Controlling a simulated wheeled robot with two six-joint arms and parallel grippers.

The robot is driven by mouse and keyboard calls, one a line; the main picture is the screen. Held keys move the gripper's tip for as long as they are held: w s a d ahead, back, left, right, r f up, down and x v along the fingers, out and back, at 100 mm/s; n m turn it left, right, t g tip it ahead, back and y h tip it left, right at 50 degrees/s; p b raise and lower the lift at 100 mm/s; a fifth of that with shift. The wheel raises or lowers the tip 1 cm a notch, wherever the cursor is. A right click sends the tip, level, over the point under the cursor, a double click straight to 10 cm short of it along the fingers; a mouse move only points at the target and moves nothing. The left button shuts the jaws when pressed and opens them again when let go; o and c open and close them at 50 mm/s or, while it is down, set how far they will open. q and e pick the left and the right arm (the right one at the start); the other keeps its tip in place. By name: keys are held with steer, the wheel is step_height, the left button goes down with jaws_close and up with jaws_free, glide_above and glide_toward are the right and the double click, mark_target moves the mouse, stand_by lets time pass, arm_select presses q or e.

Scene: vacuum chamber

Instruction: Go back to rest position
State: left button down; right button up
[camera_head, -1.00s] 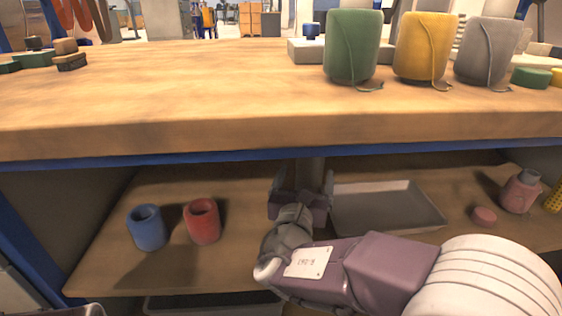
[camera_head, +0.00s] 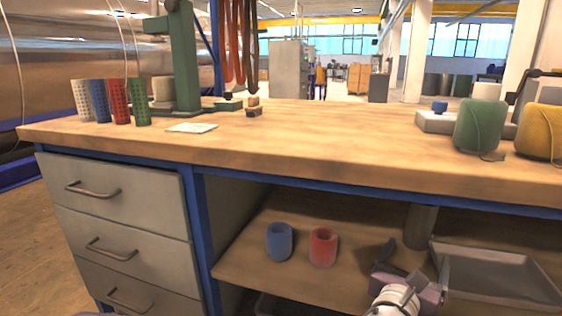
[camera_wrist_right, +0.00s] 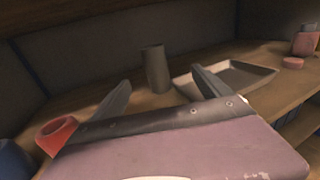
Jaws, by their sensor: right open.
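My right gripper (camera_head: 414,258) is at the lower shelf under the workbench, at the bottom right of the head view. In the right wrist view its two fingers (camera_wrist_right: 161,82) are spread apart with nothing held between them. A grey cylinder (camera_wrist_right: 155,68) stands on the shelf beyond the fingers; it also shows behind the gripper in the head view (camera_head: 420,226).
A blue cup (camera_head: 279,241) and a red cup (camera_head: 323,246) stand on the shelf (camera_head: 240,262) left of the gripper. A grey tray (camera_head: 500,278) lies right of it. The benchtop (camera_head: 300,145) overhangs the shelf. Drawers (camera_head: 120,195) are at left.

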steer(key=s+d+r+m+g+h+p, duration=0.1)
steer(key=s+d+r+m+g+p, duration=0.1)
steer(key=s+d+m+g+p, duration=0.85)
steer(key=s+a+f+m+g+y+p, duration=0.3)
steer(key=s+a+f+y+p, duration=0.15)
steer(key=p, duration=0.25)
steer(key=s+a+f+m+g+y+p, duration=0.15)
steer(key=a+f+m+y, duration=0.3)
steer(key=a+m, duration=0.55)
steer(key=w+a+r+m+t+y+p, duration=0.2)
steer(key=w+a+m+y+p, duration=0.1)
steer(key=a+m, duration=0.3)
step_height(320, 180, up, 35)
steer(key=p, duration=3.5)
steer(key=shift+r+n, duration=0.2)
steer(key=shift+n, duration=0.15)
